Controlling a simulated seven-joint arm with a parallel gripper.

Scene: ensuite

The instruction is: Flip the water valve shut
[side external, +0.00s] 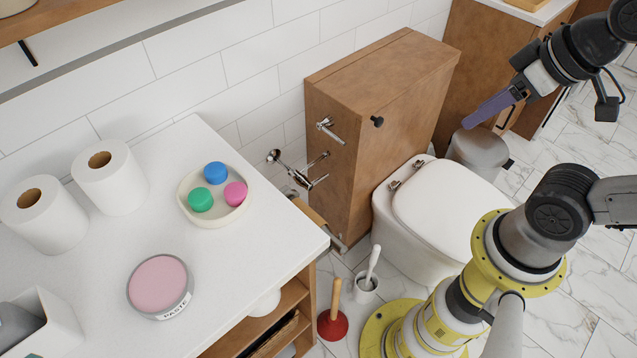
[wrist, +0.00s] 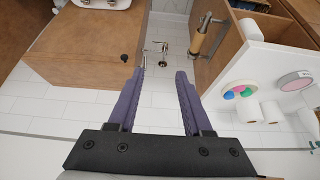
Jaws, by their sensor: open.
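The chrome water valve (side external: 303,180) is low on the white tiled wall, between the wooden cistern box and the white counter. A rounded chrome end sticks out to its upper left, and a thin chrome bar reaches toward the box. Which part is the lever is unclear. In the wrist view the chrome valve (wrist: 164,48) is small and lies beyond the fingertips, roughly between them. My gripper (side external: 468,122) has purple fingers and is up at the right, beyond the toilet and well away from the valve. In the wrist view my gripper (wrist: 160,76) is open and empty.
The wooden cistern box (side external: 385,110) with a black knob and the toilet (side external: 445,205) stand between gripper and valve. The counter (side external: 95,250) holds paper rolls, a round tin and a dish. A plunger (side external: 333,322) and brush (side external: 367,280) stand on the floor.

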